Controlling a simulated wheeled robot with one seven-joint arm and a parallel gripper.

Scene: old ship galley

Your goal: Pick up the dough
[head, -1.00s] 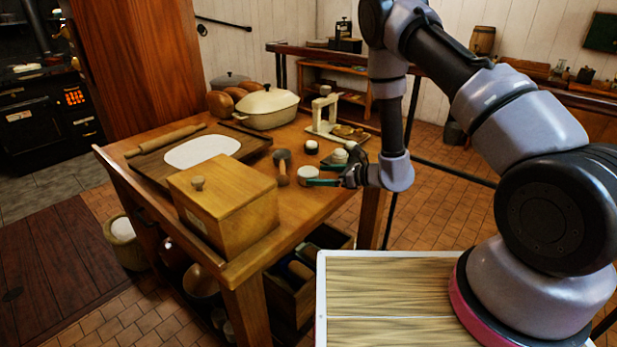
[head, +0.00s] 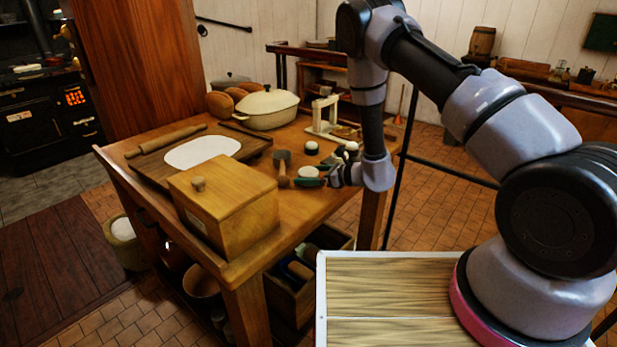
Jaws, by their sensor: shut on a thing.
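A small white round dough piece (head: 308,172) is at the right side of the wooden table, mostly behind my gripper. My gripper (head: 310,181) is low over the tabletop and shut on this piece. The fingers hide its lower part, so I cannot tell whether it still touches the table. A flat white oval sheet (head: 202,151) lies on the dark board at the left.
A lidded wooden box (head: 222,205) stands at the table's front. A rolling pin (head: 166,140), a cream pot (head: 268,108) and a small wooden stand (head: 322,118) are farther back.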

